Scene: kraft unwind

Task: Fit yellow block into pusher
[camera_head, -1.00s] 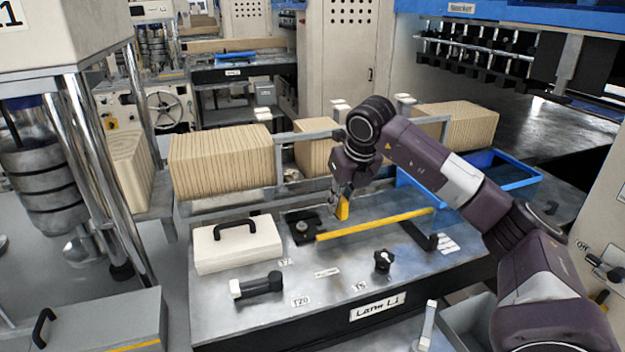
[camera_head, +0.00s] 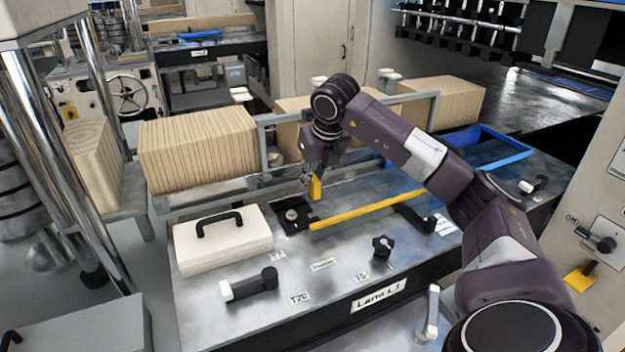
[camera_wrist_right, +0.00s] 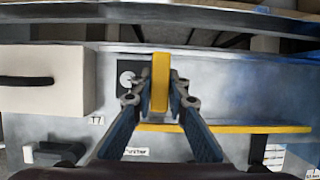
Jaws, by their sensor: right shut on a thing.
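My right gripper (camera_head: 312,186) is shut on the yellow block (camera_head: 315,188). The block also shows upright between the fingers in the right wrist view (camera_wrist_right: 160,82). The gripper holds it above the metal table, close to a black fixture with a round metal knob (camera_head: 291,215), which I take for the pusher. In the wrist view this fixture (camera_wrist_right: 126,78) shows just left of the block and partly behind it. A long yellow bar (camera_head: 365,213) runs right from the fixture. I cannot tell whether the block touches anything below. My left gripper is not in view.
A white box with a black handle (camera_head: 222,240) stands left of the fixture. A black-and-white lever (camera_head: 249,285) and a black knob (camera_head: 382,247) are at the front. Stacks of brown sheets (camera_head: 200,150) stand behind a grey rail. A blue frame (camera_head: 505,160) lies at right.

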